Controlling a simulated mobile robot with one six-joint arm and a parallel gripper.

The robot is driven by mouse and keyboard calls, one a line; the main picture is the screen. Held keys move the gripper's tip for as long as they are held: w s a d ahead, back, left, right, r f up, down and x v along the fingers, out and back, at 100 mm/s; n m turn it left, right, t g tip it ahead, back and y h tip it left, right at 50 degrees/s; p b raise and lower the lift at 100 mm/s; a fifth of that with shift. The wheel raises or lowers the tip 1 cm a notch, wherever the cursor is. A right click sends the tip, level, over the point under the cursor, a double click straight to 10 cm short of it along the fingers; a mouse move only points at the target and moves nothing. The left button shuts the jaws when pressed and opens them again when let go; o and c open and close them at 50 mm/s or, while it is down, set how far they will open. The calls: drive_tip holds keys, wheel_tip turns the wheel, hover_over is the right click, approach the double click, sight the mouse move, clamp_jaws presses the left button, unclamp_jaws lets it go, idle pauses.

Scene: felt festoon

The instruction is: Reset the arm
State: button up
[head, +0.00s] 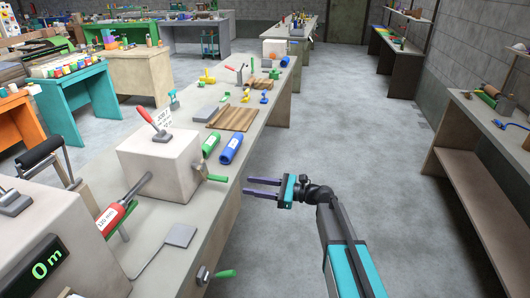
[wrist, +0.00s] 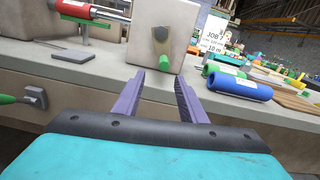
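My gripper (head: 262,188) is open, with its two purple fingers apart and nothing between them. It hangs in the air beside the right edge of the long workbench (head: 170,215), over the floor side. My arm reaches up from the bottom right of the head view, with a bend behind the gripper. In the wrist view the open fingers (wrist: 158,98) point at the bench's side and a beige box (wrist: 162,35) with a green-handled crank on its face. That box (head: 160,165) also shows in the head view, with a red lever on top.
A blue roll (head: 231,149) and a green roll (head: 211,145) lie on the bench near the gripper. A green-handled crank (head: 222,273) sticks out from the bench side. A grey machine (head: 50,245) reads "0 m". The floor (head: 370,140) right of the bench is clear up to shelves.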

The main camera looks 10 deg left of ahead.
drive_tip(key=s+d+f+n+g+h, duration=0.1)
drive_tip(key=s+d+f+g+h, duration=0.15)
drive_tip(key=s+f, duration=0.8)
drive_tip(key=s+d+f+n+g+h, duration=0.1)
drive_tip(key=s+d+f+h, duration=0.25)
drive_tip(key=s+f, duration=0.65)
drive_tip(key=s+d+f+n+g+h, duration=0.15)
drive_tip(key=s+d+f, duration=0.35)
drive_tip(key=f, duration=1)
drive_tip(key=s+d+f+n+g+h, duration=0.1)
drive_tip(key=s+d+f+n+h, duration=0.2)
drive_tip(key=s, duration=0.4)
drive_tip(key=s+d+f+n+g+h, duration=0.1)
drive_tip(key=s+d+f+n+h, duration=0.1)
drive_tip(key=s+d+f, duration=0.4)
drive_tip(key=s+d+n+h, duration=0.5)
drive_tip(key=s+d+n, duration=0.1)
drive_tip(key=d+n, duration=0.3)
drive_tip(key=shift+d+r+n+g, duration=0.15)
drive_tip(key=shift+r+n+g, duration=0.05)
drive_tip(key=shift+n+g, duration=0.25)
